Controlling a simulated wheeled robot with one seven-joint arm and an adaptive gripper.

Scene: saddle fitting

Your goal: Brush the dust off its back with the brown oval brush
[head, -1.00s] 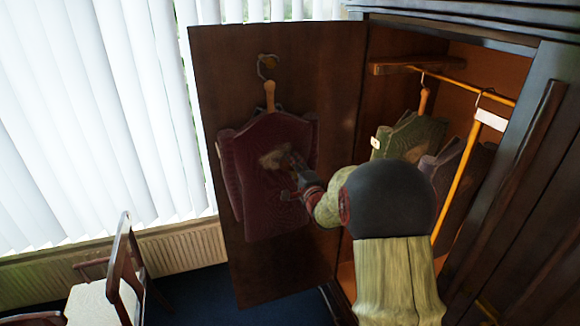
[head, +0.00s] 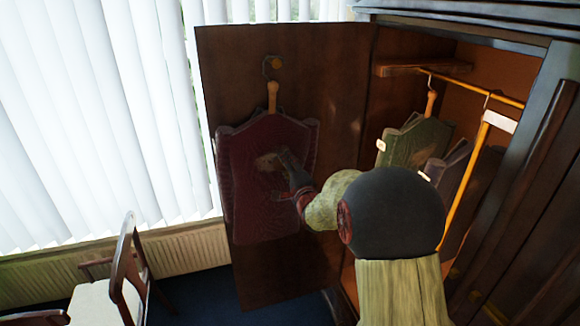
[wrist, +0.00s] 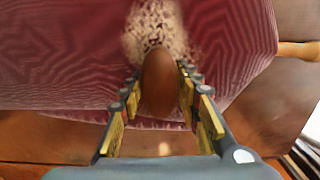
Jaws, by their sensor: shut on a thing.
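A dark red patterned garment (head: 262,205) hangs from a hanger on the open wardrobe door. My gripper (head: 284,172) is in front of the garment. In the wrist view it is shut on the brown oval brush (wrist: 160,82), held between its two fingers. The brush's far end overlaps the lower edge of the dust; whether its bristles touch the cloth is hidden.
The open door (head: 345,95) backs the garment. Other garments (head: 415,145) hang from a yellow rail (head: 475,90) in the wardrobe at right. A chair (head: 120,275) stands at lower left, by the radiator (head: 185,245) and white blinds (head: 90,120).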

